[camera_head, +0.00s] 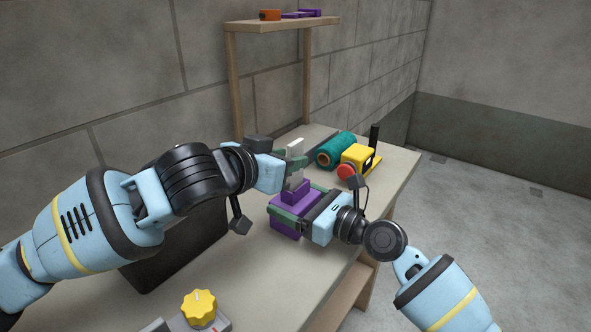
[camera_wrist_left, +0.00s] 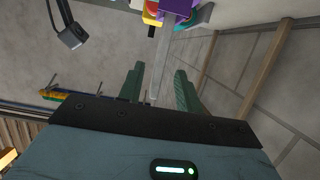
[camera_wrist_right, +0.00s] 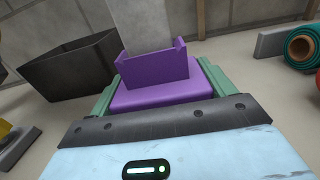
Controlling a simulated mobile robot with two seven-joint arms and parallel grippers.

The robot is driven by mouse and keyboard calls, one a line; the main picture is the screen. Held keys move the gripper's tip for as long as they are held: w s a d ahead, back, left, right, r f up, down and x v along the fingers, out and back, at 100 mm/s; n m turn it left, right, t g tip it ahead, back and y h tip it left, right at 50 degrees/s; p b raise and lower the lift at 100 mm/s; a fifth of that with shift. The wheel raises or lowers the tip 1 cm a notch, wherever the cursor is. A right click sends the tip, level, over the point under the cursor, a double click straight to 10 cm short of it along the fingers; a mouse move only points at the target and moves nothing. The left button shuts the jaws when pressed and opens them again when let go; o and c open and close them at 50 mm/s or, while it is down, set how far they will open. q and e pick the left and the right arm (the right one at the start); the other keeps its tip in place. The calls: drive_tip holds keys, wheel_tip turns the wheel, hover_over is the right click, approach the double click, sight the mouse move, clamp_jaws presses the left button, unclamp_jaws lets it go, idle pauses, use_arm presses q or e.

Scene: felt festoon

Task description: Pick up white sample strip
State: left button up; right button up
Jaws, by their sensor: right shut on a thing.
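The white sample strip (camera_head: 295,146) stands upright at a purple block with a raised holder (camera_head: 281,228). In the right wrist view, the strip (camera_wrist_right: 141,22) rises from behind the holder's front wall (camera_wrist_right: 155,68); its lower end is hidden. My right gripper (camera_head: 300,204) is shut on the purple block, with green fingers on either side. My left gripper (camera_head: 291,161) is above the block, around the strip. In the left wrist view, the strip (camera_wrist_left: 160,68) runs between its two spread green fingers (camera_wrist_left: 158,88), with gaps visible beside it.
A teal roll (camera_head: 335,149) and a yellow device (camera_head: 358,157) with a red button stand toward the table's far end. A black bin (camera_head: 170,262) is under my left arm. A yellow knob (camera_head: 199,307) is near the front. A wooden shelf (camera_head: 282,25) stands behind.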

use_arm(q)
drive_tip(key=shift+x, duration=2.35)
drive_tip(key=shift+d+r, duration=0.1)
drive_tip(key=shift+d, duration=0.05)
drive_tip(key=shift+s, duration=0.1)
clamp_jaws()
